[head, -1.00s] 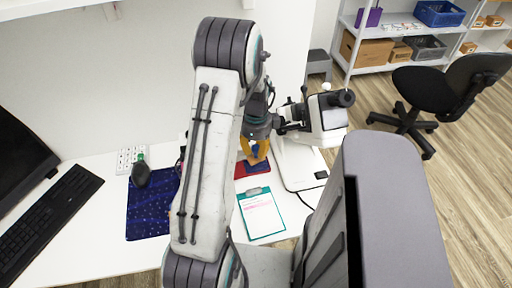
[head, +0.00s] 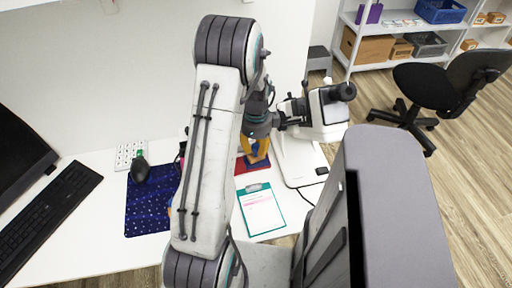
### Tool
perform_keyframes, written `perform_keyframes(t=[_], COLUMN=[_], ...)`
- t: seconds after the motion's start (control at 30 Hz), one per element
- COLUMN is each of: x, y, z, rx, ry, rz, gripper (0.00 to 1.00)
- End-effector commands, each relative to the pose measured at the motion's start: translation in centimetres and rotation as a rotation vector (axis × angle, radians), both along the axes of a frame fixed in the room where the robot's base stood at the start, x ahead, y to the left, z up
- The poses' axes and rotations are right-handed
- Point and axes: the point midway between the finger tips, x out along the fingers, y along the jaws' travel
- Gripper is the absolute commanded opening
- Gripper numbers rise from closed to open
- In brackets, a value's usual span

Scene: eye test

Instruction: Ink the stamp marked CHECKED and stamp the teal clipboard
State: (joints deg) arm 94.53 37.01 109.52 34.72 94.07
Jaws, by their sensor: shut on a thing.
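The teal clipboard (head: 278,230) lies on the white desk with a paper on it and its clip at the far end. Just beyond it is a red ink pad (head: 240,169) with a dark blue part, partly covered by my gripper (head: 256,160). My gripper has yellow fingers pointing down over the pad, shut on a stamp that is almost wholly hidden. I cannot read any marking on it, nor tell whether it touches the pad. My arm hides the desk left of the pad.
Small coloured things peek out behind my arm.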

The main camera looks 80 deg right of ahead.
Motion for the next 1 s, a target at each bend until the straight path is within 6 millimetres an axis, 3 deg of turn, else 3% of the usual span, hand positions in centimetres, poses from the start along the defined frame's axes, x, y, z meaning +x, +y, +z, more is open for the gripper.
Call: perform_keyframes(t=[1.0], x=[0.0], y=[-0.01], z=[-1.01], rx=[0.0], ry=[0.0], rz=[0.0], gripper=[0.0])
